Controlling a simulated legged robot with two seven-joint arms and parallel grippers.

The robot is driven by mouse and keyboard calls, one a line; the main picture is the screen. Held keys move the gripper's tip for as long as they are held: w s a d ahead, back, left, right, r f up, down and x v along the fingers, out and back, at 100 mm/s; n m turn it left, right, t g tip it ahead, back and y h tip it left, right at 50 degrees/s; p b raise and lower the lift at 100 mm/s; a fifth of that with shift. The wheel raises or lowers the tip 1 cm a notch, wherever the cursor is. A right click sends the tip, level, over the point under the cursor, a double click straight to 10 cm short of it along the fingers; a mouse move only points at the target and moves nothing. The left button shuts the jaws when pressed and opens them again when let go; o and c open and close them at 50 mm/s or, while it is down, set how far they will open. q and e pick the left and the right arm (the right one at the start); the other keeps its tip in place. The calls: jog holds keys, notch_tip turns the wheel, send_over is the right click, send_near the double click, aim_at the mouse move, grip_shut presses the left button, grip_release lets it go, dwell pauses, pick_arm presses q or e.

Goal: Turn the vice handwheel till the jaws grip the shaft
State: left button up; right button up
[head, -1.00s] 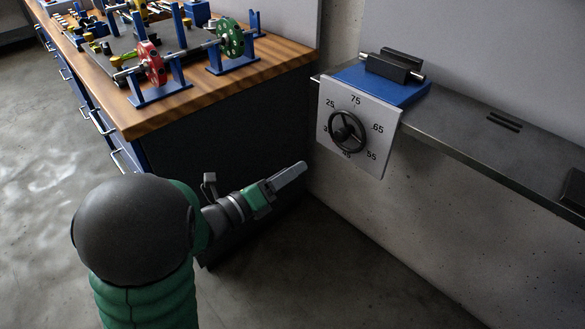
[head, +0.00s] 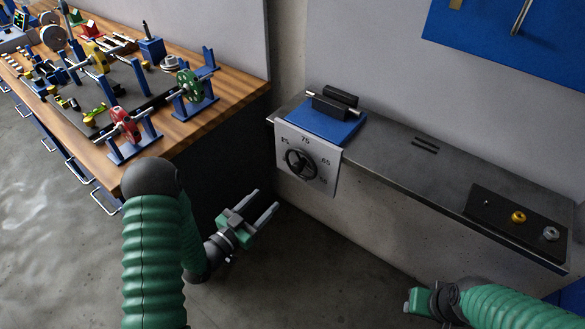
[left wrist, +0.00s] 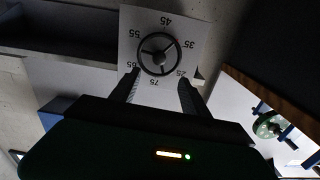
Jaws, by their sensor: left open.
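The black handwheel (head: 301,164) sits on a white numbered panel (head: 324,181) at the front of the bench vice. The vice has a blue base (head: 338,133) and dark jaws (head: 335,105) on top, with a silvery shaft (head: 311,95) at them; whether they touch it I cannot tell. My left gripper (head: 266,199) is open and empty, apart from the wheel, below and left of it in the head view. In the left wrist view the handwheel (left wrist: 158,54) shows upside down, beyond the open fingers (left wrist: 158,80). My right gripper (head: 413,301) is low at the right, its fingers unclear.
A wooden workbench (head: 235,92) at left carries a red rotor (head: 125,125), a green rotor (head: 189,85) on blue stands and several small parts. A grey shelf (head: 400,165) runs right from the vice to a black tray (head: 515,225). The floor below is clear.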

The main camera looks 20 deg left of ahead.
aim_at(295, 170)
pick_arm(q)
jog(key=x, duration=1.4)
jog(key=shift+w+d+b, duration=0.15)
jog(key=shift+w+b, duration=0.1)
jog(key=shift+b, duration=0.1)
grip_shut()
